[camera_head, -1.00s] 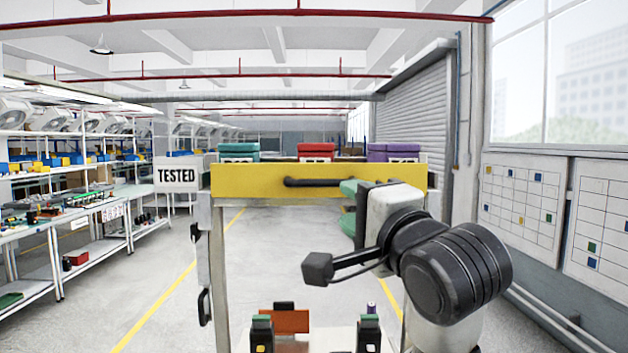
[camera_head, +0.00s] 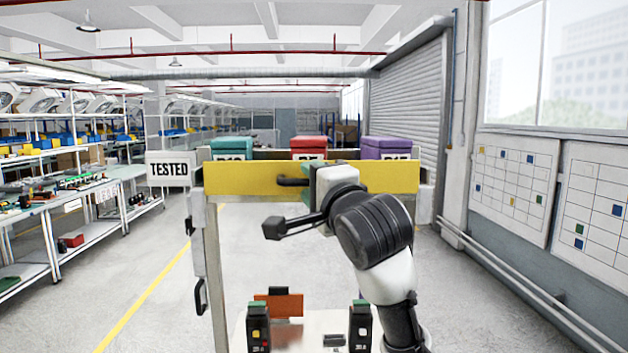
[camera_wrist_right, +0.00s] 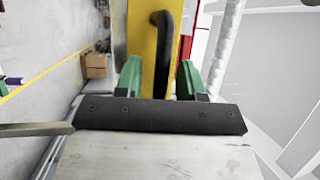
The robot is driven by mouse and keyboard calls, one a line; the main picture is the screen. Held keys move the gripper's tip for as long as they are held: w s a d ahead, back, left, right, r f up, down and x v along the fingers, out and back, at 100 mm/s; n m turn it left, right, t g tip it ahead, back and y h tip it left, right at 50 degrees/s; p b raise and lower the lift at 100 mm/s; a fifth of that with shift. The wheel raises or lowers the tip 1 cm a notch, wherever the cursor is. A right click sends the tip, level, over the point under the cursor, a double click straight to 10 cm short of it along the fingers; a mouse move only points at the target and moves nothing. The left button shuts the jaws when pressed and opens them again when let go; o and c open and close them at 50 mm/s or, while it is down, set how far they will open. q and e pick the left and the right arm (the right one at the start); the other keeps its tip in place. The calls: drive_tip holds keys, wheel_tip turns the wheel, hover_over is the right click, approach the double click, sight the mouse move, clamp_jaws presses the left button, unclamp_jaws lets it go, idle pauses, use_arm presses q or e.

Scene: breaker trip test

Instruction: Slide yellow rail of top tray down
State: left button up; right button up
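The yellow rail (camera_head: 245,178) runs across the front of the top tray in the head view, with a black handle (camera_head: 290,181) on its face. My right gripper (camera_head: 308,194) is at the right end of this handle, its green fingers partly hidden by its own body. In the right wrist view its green fingers (camera_wrist_right: 160,80) are apart, with the black handle (camera_wrist_right: 162,50) between them and gaps beside it. The yellow rail (camera_wrist_right: 140,35) stands behind the handle there. Whether a finger touches the rail is unclear. My left gripper is not in view.
Teal (camera_head: 231,149), red (camera_head: 309,148) and purple (camera_head: 386,149) bins stand behind the rail. A TESTED sign (camera_head: 168,169) is at the left post. Two black breaker-like units (camera_head: 258,327) (camera_head: 360,327) and an orange block (camera_head: 279,303) are low in front. Shelving lines the left.

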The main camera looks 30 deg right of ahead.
clamp_jaws()
wheel_tip(320, 180, down, 6)
drive_tip(key=b, duration=0.4)
drive_tip(key=shift+w+a+r, duration=0.1)
unclamp_jaws()
drive_tip(key=shift+r, duration=0.1)
drive_tip(key=b+v, duration=0.3)
drive_tip(key=v, duration=0.8)
